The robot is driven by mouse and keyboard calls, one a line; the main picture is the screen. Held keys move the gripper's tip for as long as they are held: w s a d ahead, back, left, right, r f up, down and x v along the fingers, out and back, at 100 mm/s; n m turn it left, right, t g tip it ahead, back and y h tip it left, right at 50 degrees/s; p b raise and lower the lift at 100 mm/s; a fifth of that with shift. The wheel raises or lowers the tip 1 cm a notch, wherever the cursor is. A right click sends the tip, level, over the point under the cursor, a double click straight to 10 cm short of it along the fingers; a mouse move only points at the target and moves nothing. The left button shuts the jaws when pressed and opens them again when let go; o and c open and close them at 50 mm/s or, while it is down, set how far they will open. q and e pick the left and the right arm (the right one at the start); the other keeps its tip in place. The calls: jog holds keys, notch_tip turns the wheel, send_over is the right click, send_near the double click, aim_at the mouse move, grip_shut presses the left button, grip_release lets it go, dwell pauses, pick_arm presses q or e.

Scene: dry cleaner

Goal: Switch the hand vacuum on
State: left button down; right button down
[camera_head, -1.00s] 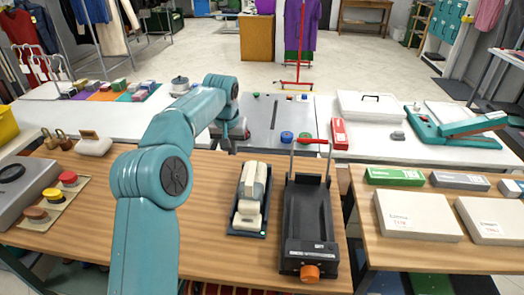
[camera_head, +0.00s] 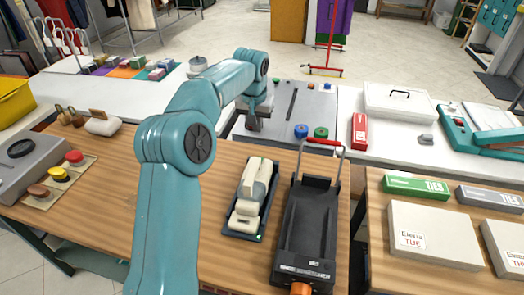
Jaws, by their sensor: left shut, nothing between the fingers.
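The hand vacuum (camera_head: 253,186) looks like the cream, rounded device lying in a dark cradle (camera_head: 233,232) on the wooden table. A small green spot shows at the cradle's near right corner. I cannot make out a switch on the vacuum. My left arm comes up from the bottom and bends over to the right. Its gripper (camera_head: 253,124) points down, shut and empty, beyond the far end of the vacuum and apart from it, near the grey panel's front edge. My right gripper is not in view.
A black tray-like device (camera_head: 309,222) with a raised red handle stands close to the vacuum's right. Coloured buttons (camera_head: 59,174) and a grey box (camera_head: 22,165) are at the left. Boxes (camera_head: 431,238) lie on the right table. Wood left of the vacuum is clear.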

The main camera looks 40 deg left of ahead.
pick_arm(q)
jog(key=x, duration=0.4)
jog(key=p+x, duration=0.1)
jog(key=x, duration=0.4)
jog(key=s+x, duration=0.1)
jog(key=x, duration=0.3)
jog(key=shift+d+f+p, duration=0.1)
jog(key=shift+f+p, duration=0.2)
jog(key=shift+p, duration=0.05)
jog(key=shift+s+d, duration=0.1)
jog(key=shift+d, duration=0.05)
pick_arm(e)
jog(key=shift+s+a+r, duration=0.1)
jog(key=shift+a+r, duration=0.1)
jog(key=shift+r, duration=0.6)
